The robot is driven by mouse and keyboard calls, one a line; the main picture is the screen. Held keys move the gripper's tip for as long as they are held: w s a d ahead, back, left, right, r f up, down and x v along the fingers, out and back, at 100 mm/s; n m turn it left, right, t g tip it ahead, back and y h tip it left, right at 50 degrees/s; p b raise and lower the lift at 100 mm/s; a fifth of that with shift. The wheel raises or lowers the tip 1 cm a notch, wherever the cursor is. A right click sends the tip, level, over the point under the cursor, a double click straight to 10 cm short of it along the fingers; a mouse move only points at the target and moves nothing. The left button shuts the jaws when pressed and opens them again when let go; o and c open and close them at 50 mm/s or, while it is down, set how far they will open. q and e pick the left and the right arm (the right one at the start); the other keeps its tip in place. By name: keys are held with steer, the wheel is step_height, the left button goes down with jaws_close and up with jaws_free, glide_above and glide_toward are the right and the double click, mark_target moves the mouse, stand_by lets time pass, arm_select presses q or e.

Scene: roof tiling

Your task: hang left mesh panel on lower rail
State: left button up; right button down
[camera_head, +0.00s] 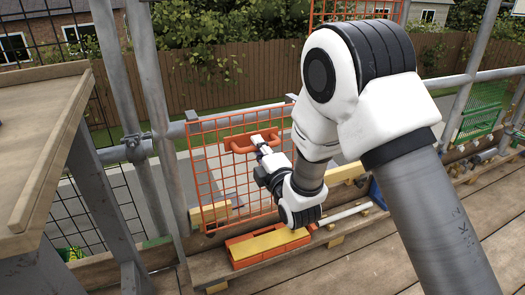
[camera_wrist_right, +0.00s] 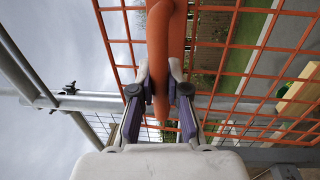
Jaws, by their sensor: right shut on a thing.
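The orange mesh panel (camera_head: 195,170) stands roughly upright at the scaffold edge in the head view, left of centre. My right gripper (camera_head: 262,143) is shut on the panel's thick orange handle (camera_head: 238,146), near its top. In the right wrist view the gripper (camera_wrist_right: 160,88) has its fingers on both sides of the handle (camera_wrist_right: 160,35). The grey lower rail (camera_head: 172,130) runs along the panel's top edge. Dark hooks (camera_head: 192,116) show at the top corners; I cannot tell whether they sit on the rail. My left gripper is not in view.
Grey uprights (camera_head: 150,70) stand left of the panel. A wooden table (camera_head: 45,135) fills the left side. Another orange mesh (camera_head: 330,10) shows higher up, and green mesh (camera_head: 482,110) is at right.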

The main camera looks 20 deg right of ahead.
steer(key=shift+w+a, duration=0.15)
steer(key=shift+w, duration=3.2)
step_height(320, 180, down, 4)
steer(key=shift+f+b, duration=0.1)
steer(key=shift+b, duration=1.15)
steer(key=c, duration=1.1)
jaws_free()
steer(key=shift+s, duration=0.1)
glide_toward(249, 134)
steer(key=f, duration=0.5)
steer(key=shift+d+f, duration=0.3)
steer(key=shift+d, duration=0.05)
